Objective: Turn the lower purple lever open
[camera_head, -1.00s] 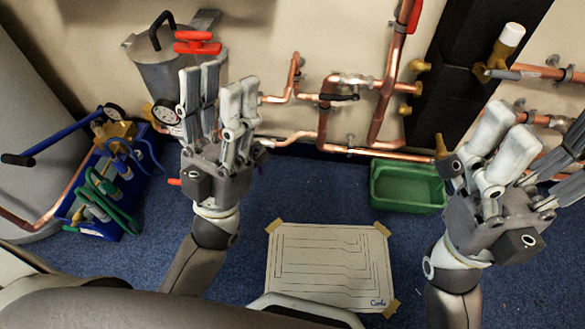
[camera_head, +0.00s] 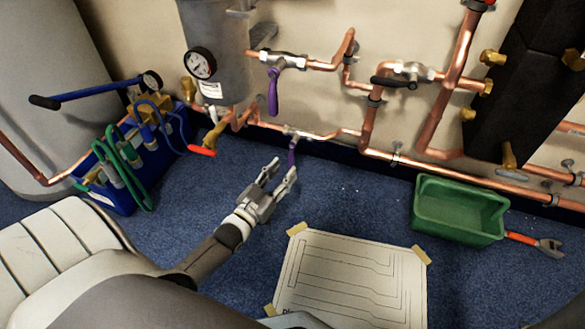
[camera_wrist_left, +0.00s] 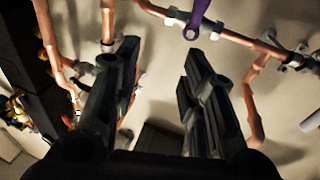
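The lower purple lever (camera_head: 292,152) hangs down from a valve on the low copper pipe near the floor. The upper purple lever (camera_head: 273,92) hangs from a valve on the pipe above it. My left gripper (camera_head: 281,171) is open and empty, its fingertips just below and in front of the lower lever. In the left wrist view, the gripper (camera_wrist_left: 160,52) shows its fingers spread apart. A purple lever (camera_wrist_left: 198,18) shows at the top, beyond the fingertips and not between them; I cannot tell for sure which one. My right gripper is not in view.
A grey tank with a gauge (camera_head: 201,63) stands left of the valves. A blue tool caddy (camera_head: 115,195) is at left. A green bin (camera_head: 440,232) and a red-handled wrench (camera_head: 535,243) lie at right. A taped drawing sheet (camera_head: 350,280) lies on the blue carpet.

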